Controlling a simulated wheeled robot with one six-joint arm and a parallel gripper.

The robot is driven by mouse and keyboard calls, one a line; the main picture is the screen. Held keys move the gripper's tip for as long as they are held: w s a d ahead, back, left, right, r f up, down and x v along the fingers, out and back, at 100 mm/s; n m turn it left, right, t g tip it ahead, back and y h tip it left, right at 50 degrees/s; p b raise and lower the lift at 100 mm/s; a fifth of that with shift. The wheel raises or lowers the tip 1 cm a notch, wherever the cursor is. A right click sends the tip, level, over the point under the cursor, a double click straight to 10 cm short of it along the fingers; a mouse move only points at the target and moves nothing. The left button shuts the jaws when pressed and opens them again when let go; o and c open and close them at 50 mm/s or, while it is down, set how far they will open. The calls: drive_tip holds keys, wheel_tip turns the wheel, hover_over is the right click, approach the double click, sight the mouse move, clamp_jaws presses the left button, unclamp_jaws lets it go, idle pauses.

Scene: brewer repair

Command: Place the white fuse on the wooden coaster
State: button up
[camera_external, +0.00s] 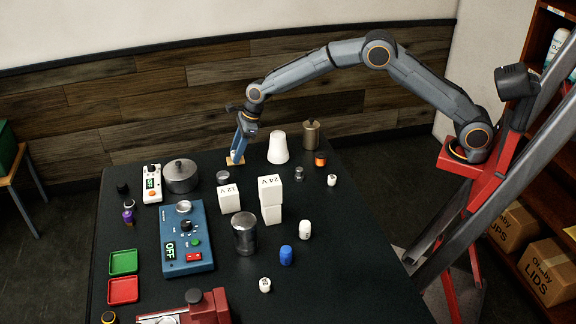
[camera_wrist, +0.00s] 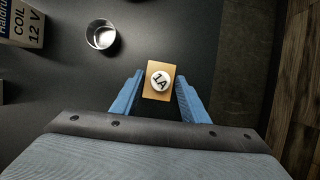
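The white fuse (camera_wrist: 161,79), marked 1A on its round top, appears to stand on the wooden coaster (camera_wrist: 149,94) in the wrist view. The coaster is a small tan square at the far side of the dark table, and it also shows in the external view (camera_external: 230,162). My gripper (camera_external: 238,154) points down over the coaster. Its two blue fingers are spread on either side of the fuse, with a visible gap on each side. In the external view the fingers partly hide the fuse.
A metal cup (camera_wrist: 101,36) stands left of the coaster in the wrist view. White boxes (camera_external: 229,199), a white cone (camera_external: 278,148) and a round metal pot (camera_external: 180,176) stand nearby. Other white cylinders (camera_external: 305,230) and a blue one (camera_external: 286,256) are nearer the front.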

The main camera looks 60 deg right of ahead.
drive_tip(key=shift+r, duration=0.1)
drive_tip(key=b+v, duration=0.3)
drive_tip(key=v, duration=0.9)
drive_tip(key=shift+r, duration=0.1)
